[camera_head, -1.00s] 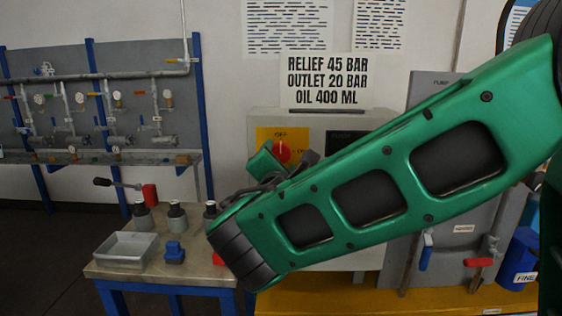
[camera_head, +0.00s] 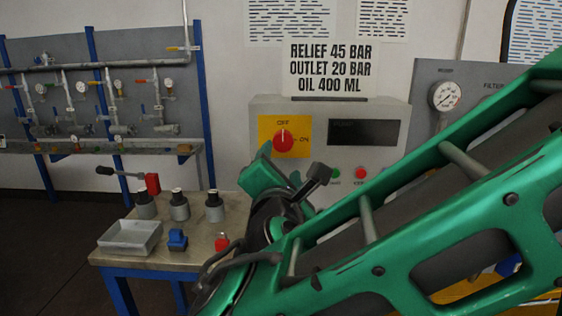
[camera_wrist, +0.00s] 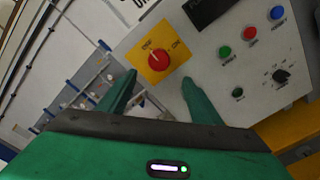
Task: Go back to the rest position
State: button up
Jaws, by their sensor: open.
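My gripper (camera_wrist: 158,95) is open and empty in the wrist view, its two green fingers apart in front of the control panel. The red rotary knob (camera_wrist: 158,60) on its yellow plate shows beyond and between the fingertips, apart from them. In the head view the red knob (camera_head: 284,139) points up toward OFF. My green arm crosses the lower right of the head view. One green finger (camera_head: 263,174) shows below the yellow plate; the rest of the gripper is mostly hidden by the wrist.
A pipe rack (camera_head: 100,95) stands behind.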

jog(key=shift+d, duration=0.1)
jog(key=d+f+m+g+h, duration=0.25)
jog(key=d+f+m, duration=0.2)
jog(key=d, duration=0.55)
jog(key=d+f+m+g+h, duration=0.2)
jog(key=d+f+m+g, duration=0.3)
jog(key=d, duration=0.6)
jog(key=d+f+m+g+h, duration=0.25)
jog(key=d+m, duration=0.35)
jog(key=d, duration=0.4)
jog(key=s+d+f+m+g+y, duration=0.3)
jog(key=s+d+f+m+g, duration=0.2)
jog(key=s+d+f+m, duration=0.35)
jog(key=s+m+g+y, duration=0.3)
jog(key=s+m, duration=0.5)
jog(key=s, duration=0.8)
jog(key=shift+s+d+f+y, duration=0.3)
jog(key=shift+d+y, duration=0.1)
jog(key=shift+y, duration=0.5)
